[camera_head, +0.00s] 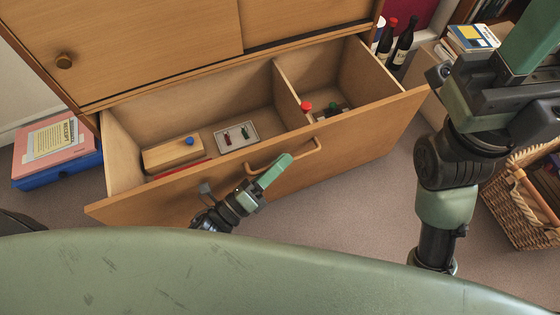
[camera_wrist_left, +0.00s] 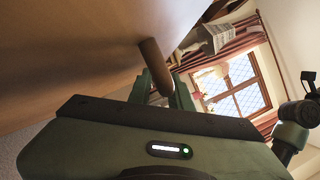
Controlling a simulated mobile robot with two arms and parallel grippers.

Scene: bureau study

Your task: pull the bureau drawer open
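The bureau drawer (camera_head: 190,205) is pulled well out in the head view, and its inside is visible. Its curved wooden handle (camera_head: 312,148) is on the drawer front. My left gripper (camera_head: 274,171) is at the left part of the handle, its green fingers lying across it. In the left wrist view the handle (camera_wrist_left: 154,65) runs down between the two fingers, which look shut on it; the contact itself is partly hidden. My right gripper (camera_head: 530,38) is raised at the upper right, away from the drawer, its fingertips cut off by the frame.
The drawer holds a wooden box (camera_head: 174,154), a small tray (camera_head: 236,135) and a red-topped item (camera_head: 306,106). Dark bottles (camera_head: 402,44) stand beside the bureau. A wicker basket (camera_head: 520,205) is at the right. A blue box file (camera_head: 58,171) lies at the left. Carpet shows in front.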

